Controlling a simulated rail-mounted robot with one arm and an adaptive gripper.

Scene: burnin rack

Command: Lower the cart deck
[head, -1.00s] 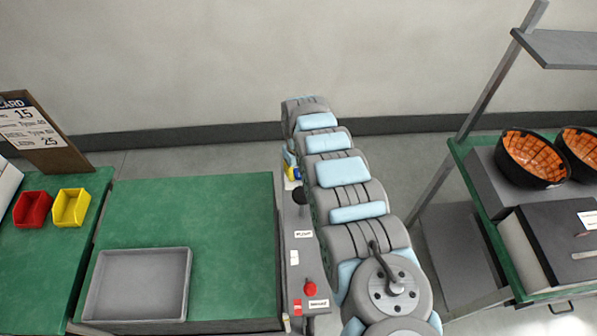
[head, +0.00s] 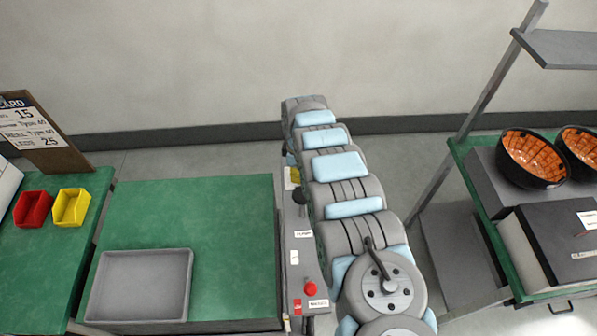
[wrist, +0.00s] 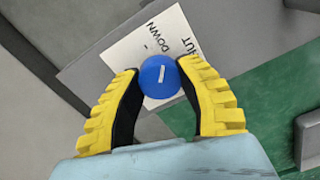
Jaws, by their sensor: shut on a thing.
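The cart deck (head: 215,215) is a green top at the left centre of the head view, with a grey tray (head: 138,252) on its near left part. A narrow grey control panel (head: 300,262) runs along its right side. In the wrist view a round blue knob (wrist: 160,77) stands over a white label (wrist: 150,40) that reads "DOWN" and another, partly cut-off word. My gripper (wrist: 158,82) is shut on the blue knob, one yellow-backed finger on each side.
The panel also carries a red button (head: 310,289) and a black knob (head: 300,198). A bench with red (head: 33,208) and yellow (head: 71,207) bins stands at left. At right is a rack with black-and-orange bowls (head: 533,157). A grey wall closes the back.

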